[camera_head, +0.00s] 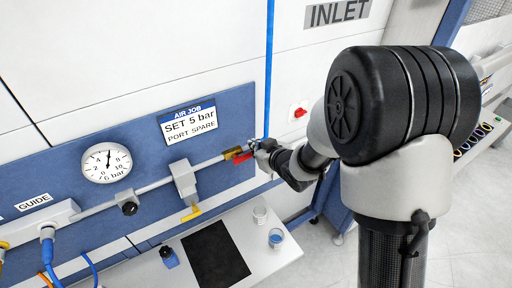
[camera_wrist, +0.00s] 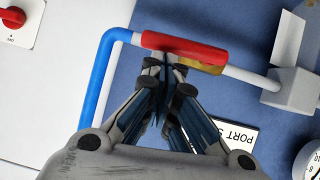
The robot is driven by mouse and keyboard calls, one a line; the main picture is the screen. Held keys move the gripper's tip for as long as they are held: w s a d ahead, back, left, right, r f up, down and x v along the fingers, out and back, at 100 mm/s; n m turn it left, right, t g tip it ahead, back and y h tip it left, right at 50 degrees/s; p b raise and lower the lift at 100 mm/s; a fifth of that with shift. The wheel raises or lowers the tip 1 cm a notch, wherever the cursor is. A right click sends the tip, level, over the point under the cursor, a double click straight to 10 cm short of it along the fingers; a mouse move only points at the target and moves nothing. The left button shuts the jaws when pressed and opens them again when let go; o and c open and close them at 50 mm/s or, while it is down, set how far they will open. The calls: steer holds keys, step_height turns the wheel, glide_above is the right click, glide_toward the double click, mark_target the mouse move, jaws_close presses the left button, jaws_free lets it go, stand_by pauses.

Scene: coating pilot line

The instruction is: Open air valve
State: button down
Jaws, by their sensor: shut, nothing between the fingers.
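The air valve has a brass body (camera_head: 232,153) on the grey pipe of the blue panel, with a red lever (camera_head: 243,157) beside it. In the wrist view the red lever (camera_wrist: 185,48) lies roughly along the pipe, partly covering the brass body (camera_wrist: 208,67). My gripper (camera_head: 257,147) is at the right end of the valve. In the wrist view its closed fingertips (camera_wrist: 163,63) are right by the lever's underside in the picture, with nothing between them. I cannot tell whether they touch the lever.
A blue hose (camera_head: 269,70) rises beside my gripper. A pressure gauge (camera_head: 107,163) has its needle near upright. A yellow handle (camera_head: 191,213) hangs below the pipe's grey block. A red knob (camera_head: 299,112) is on the wall.

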steer(key=shift+w+d+f+b, duration=0.1)
steer(key=shift+d+f+b, duration=0.1)
steer(key=shift+f+b, duration=0.6)
steer(key=shift+w+r, duration=0.1)
steer(key=shift+r, duration=0.05)
